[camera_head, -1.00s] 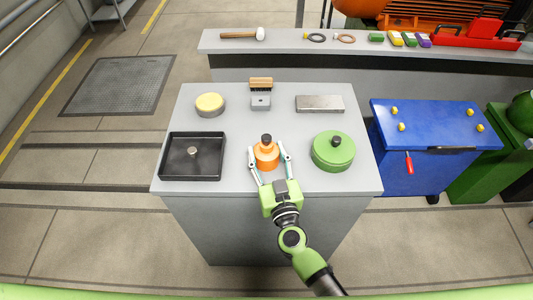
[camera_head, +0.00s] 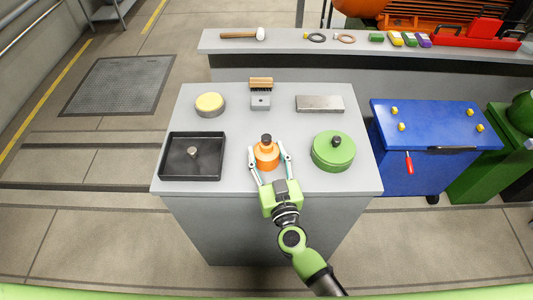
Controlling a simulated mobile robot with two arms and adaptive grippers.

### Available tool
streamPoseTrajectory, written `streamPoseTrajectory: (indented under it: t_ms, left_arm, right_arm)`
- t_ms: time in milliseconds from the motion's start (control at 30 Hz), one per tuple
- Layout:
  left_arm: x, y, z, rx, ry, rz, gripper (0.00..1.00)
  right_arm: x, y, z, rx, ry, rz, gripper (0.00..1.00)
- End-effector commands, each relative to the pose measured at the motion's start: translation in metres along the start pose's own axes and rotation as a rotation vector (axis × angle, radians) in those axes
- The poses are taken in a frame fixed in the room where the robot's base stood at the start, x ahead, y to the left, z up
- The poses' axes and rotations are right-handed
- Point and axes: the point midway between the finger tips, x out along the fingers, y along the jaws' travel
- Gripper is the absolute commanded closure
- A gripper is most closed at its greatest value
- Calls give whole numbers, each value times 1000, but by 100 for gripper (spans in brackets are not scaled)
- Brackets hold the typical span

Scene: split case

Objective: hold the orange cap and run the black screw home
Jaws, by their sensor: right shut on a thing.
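The orange cap (camera_head: 267,158) stands upright on the grey bench, near its front middle. The black screw (camera_head: 267,139) stands upright at the top of the cap, in its middle. My right gripper (camera_head: 267,156) reaches in from the front, with one finger on each side of the cap, and is shut on it. How far the screw sits down in the cap is too small to tell. My left gripper is not in view.
A black tray (camera_head: 176,170) with a small knob stands left of the cap, and a round green lidded part (camera_head: 332,151) stands right. Behind are a yellow-topped tin (camera_head: 209,104), a brush (camera_head: 261,84), a grey block (camera_head: 260,102) and a metal bar (camera_head: 320,104).

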Motion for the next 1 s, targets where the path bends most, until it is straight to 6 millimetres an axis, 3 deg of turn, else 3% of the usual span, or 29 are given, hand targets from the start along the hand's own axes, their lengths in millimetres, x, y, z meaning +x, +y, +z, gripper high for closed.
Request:
streamPoseTrajectory:
  t_ms: [33, 100, 133, 1000]
  left_arm:
    - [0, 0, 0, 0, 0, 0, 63]
    - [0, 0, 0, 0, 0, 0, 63]
    - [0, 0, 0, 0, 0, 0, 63]
    - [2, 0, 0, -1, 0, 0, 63]
  right_arm:
    - [0, 0, 0, 0, -1, 0, 61]
    - [0, 0, 0, 0, -1, 0, 79]
    - [0, 0, 0, 0, -1, 0, 80]
    - [-1, 0, 6, 0, -4, 0, 80]
